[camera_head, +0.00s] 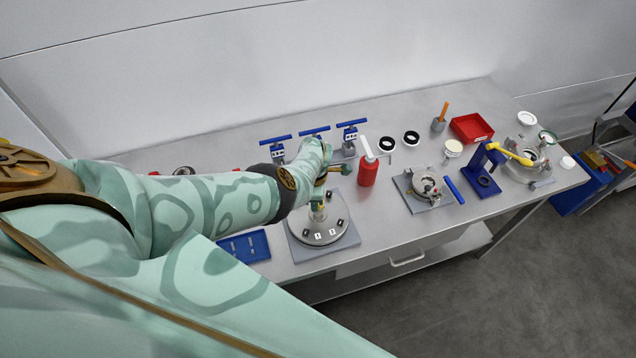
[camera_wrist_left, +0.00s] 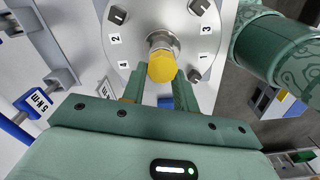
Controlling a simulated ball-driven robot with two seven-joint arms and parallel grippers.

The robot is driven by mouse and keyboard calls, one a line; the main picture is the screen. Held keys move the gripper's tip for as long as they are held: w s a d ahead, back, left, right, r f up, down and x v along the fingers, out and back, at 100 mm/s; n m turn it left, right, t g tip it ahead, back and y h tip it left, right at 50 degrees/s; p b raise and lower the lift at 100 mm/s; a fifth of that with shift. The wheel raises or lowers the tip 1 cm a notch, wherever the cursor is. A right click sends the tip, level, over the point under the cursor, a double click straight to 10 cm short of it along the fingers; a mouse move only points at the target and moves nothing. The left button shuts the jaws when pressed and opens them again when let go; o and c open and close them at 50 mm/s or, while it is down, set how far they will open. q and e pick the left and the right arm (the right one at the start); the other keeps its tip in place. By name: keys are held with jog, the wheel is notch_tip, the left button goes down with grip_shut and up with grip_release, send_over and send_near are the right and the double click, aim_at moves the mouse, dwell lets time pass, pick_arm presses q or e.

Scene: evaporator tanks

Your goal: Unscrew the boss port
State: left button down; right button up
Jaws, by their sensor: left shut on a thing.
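The boss port (camera_wrist_left: 162,66) is a yellow hex head on a silver threaded neck. It stands at the centre of a round steel flange (camera_wrist_left: 200,18), which has dark square-headed bolts and number labels. In the head view the flange (camera_head: 336,238) lies on a grey plate on the bench. My left gripper (camera_head: 321,190) reaches down over its centre and largely hides the port. In the left wrist view my left gripper's fingers (camera_wrist_left: 159,80) are on both sides of the hex head, shut on it. My right gripper is not in view.
A blue tray (camera_head: 247,247) lies left of the flange. A red bottle (camera_head: 367,172) and a clamp fixture (camera_head: 428,188) stand to its right. Blue-handled valves (camera_head: 314,131) stand behind. A red bin (camera_head: 472,128) and a blue stand (camera_head: 484,170) are farther right.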

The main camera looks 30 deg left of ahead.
pick_arm(q)
jog(key=shift+w+r, duration=0.2)
jog(key=shift+w, duration=0.05)
jog(key=n, duration=0.5)
jog(key=shift+s+b, duration=0.15)
jog(key=shift+b, duration=0.15)
jog(key=shift+n, duration=0.3)
jog(key=n+b, duration=0.1)
jog(key=n, duration=0.2)
jog(key=shift+d+f, duration=0.1)
jog(key=shift+d, duration=0.1)
jog(key=shift+n, duration=0.7)
jog(key=shift+n, duration=0.4)
